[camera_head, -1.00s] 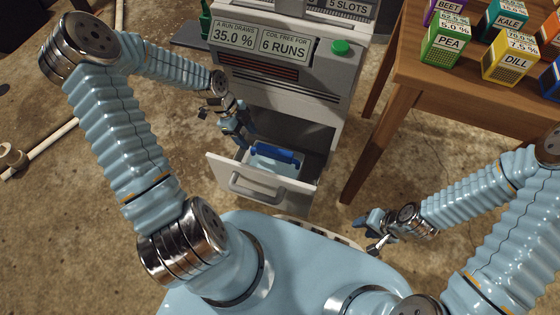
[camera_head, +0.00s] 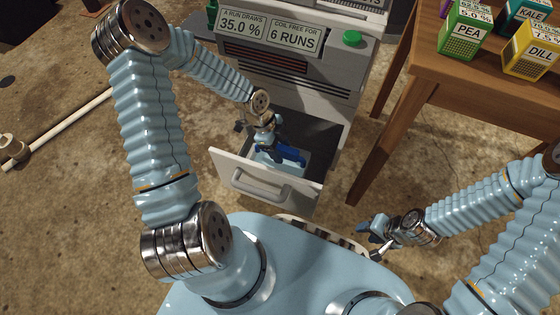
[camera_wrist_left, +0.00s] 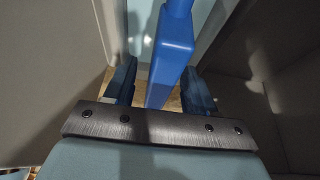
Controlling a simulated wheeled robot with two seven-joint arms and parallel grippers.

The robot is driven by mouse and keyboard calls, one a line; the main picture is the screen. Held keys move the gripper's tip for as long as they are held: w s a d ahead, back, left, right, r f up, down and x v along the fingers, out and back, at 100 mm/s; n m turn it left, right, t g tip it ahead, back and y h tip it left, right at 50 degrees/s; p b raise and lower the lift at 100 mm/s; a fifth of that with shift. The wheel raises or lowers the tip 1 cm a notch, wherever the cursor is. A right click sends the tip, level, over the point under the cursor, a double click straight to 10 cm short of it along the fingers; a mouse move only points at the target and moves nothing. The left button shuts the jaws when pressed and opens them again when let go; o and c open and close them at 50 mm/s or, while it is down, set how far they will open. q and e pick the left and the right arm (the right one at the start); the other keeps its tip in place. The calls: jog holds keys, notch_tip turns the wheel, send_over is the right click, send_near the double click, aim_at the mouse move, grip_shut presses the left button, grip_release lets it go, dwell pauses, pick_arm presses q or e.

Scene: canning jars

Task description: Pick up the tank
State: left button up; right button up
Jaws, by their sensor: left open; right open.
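The tank (camera_wrist_left: 203,20) is pale blue with a dark blue handle (camera_head: 293,157). It sits inside the pulled-out drawer (camera_head: 235,174) of the grey machine. My left gripper (camera_head: 274,152) is open, reaching down into the drawer at the handle. In the left wrist view the blue handle (camera_wrist_left: 173,50) runs between the two open fingers (camera_wrist_left: 159,88), with a gap visible at each side. Most of the tank body is hidden by the drawer front and my gripper. My right gripper (camera_head: 367,228) is open and empty, low at the right, away from the drawer.
The grey machine (camera_head: 300,75) stands behind the drawer, with a green button (camera_head: 352,38). The drawer walls are close around my left gripper. A wooden table (camera_head: 440,80) with several coloured boxes stands at the right. The concrete floor at the left is mostly clear, with a white pipe (camera_head: 70,132).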

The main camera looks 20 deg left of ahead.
pick_arm(q)
jog(key=shift+f, duration=0.25)
dwell(0.3)
grip_shut()
dwell(0.4)
dwell(1.1)
